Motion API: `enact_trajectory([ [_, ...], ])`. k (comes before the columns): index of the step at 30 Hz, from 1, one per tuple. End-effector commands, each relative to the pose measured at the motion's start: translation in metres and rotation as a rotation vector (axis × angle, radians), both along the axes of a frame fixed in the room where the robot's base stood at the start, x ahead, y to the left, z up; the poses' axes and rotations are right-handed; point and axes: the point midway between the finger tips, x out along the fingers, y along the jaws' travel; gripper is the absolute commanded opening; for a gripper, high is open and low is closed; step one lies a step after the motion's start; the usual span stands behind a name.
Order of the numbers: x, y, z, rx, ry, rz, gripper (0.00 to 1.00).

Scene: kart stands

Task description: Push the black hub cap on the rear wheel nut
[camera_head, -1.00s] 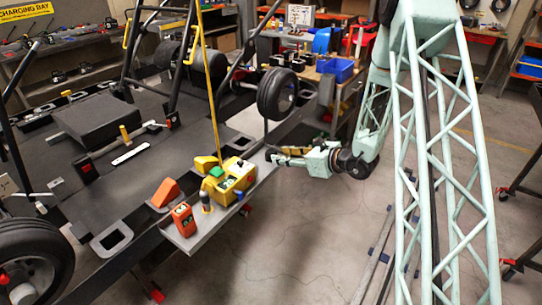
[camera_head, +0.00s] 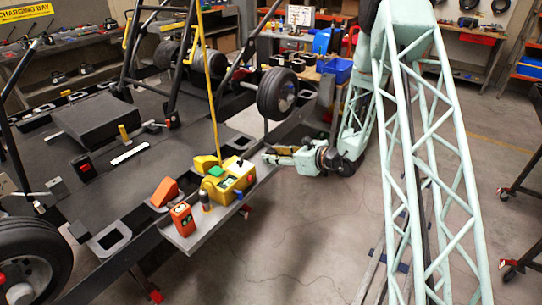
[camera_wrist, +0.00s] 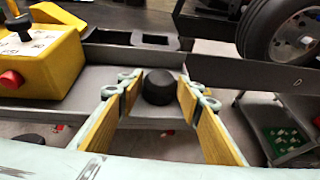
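The black hub cap (camera_wrist: 160,87) sits on the grey shelf along the kart's side in the wrist view. My gripper (camera_wrist: 157,92) reaches toward it, with one finger on each side of the cap. The fingers are apart, and I see no clear contact. In the head view my gripper (camera_head: 268,157) is over the end of the shelf, right of the yellow box, and the cap cannot be made out there. The rear wheel (camera_head: 278,94) stands behind the gripper. Its hub, with a small light nut (camera_wrist: 305,40), shows at the upper right of the wrist view.
A yellow box (camera_wrist: 40,62) with a red button stands left of the cap on the shelf (camera_head: 205,228). An orange device (camera_head: 182,218) is farther along it. A dark kart rail (camera_wrist: 240,70) runs behind the cap. A bin with green items (camera_wrist: 285,138) is lower right.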

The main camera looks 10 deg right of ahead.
Motion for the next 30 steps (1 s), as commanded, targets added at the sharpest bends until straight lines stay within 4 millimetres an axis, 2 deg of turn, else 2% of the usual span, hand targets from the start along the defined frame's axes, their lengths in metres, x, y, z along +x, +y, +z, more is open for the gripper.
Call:
enact_trajectory([
  [14, -0.0002, -0.0003, 0.0003, 0.0, 0.0, 0.0, 0.33],
  [18, -0.0001, -0.0002, 0.0004, 0.0, 0.0, 0.0, 0.22],
  [30, -0.0001, -0.0003, 0.0017, 0.0, 0.0, 0.0, 0.22],
])
